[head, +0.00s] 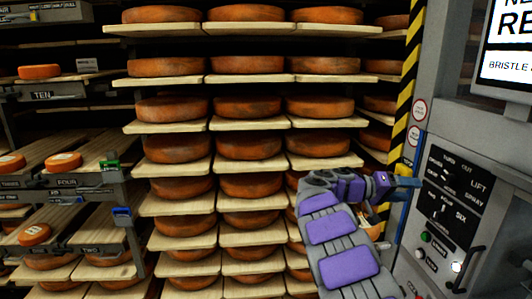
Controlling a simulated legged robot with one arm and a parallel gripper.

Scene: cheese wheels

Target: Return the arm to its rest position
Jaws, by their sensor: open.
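My arm, grey with purple pads, rises from the bottom right and bends near the middle right of the head view. Its end, my gripper (408,182), points right in front of the left edge of the grey control panel (441,216). My gripper is open and I see nothing held in it. The gap between its fingers is hard to make out at this size.
Tall shelves with orange cheese wheels (247,109) on pale boards (250,123) fill the middle. A rack (72,182) with numbered slots and small cheeses stands at the left. A yellow-black striped post (407,85) borders the panel, which has knobs, buttons and a handle (466,268).

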